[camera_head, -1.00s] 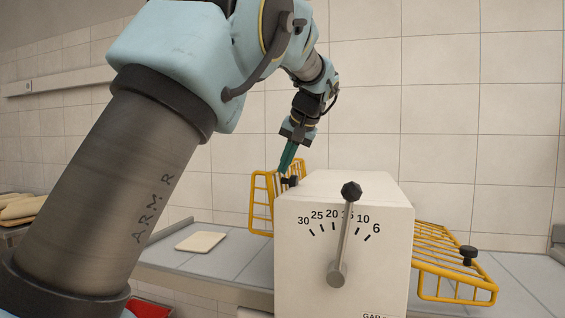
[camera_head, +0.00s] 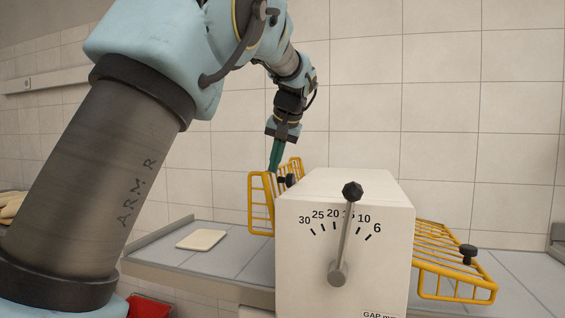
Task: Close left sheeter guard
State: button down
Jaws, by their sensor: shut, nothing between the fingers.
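The left sheeter guard (camera_head: 261,205) is a yellow wire frame on the left side of the white sheeter housing (camera_head: 345,245). It stands steeply raised, with a black knob (camera_head: 290,180) near the housing. My gripper (camera_head: 274,169) has teal fingers pointing down, shut and empty. The fingertips are at the guard's upper part, a little left of the knob. I cannot tell whether they touch the guard. The right guard (camera_head: 455,262) is a similar yellow frame sloping down on the right, with its own black knob (camera_head: 468,252).
A gap lever (camera_head: 345,235) stands upright on the housing's front dial. A pale dough sheet (camera_head: 201,240) lies on the left grey table (camera_head: 165,262). A red bin (camera_head: 150,306) is below it. Loaves (camera_head: 10,204) sit at far left. The tiled wall is behind.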

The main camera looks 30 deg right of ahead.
jog(key=w+a+f+n+g+h, duration=0.2)
jog(key=w+a+f+g+h, duration=0.65)
jog(key=w+a+f, duration=0.45)
jog(key=shift+w+a+f+n+g+h+b, duration=0.1)
jog(key=shift+a+f+n+g+h+b, duration=0.15)
jog(key=shift+f+h+b, duration=1.05)
jog(key=shift+a+f+n+g+y+b, duration=0.15)
jog(key=shift+f+g+b, duration=0.25)
jog(key=shift+f, duration=2.05)
jog(key=shift+w+a+f+n+g+h+b, duration=0.15)
jog(key=shift+f+h+b, duration=0.65)
jog(key=shift+f, duration=1.05)
jog(key=shift+s, duration=0.1)
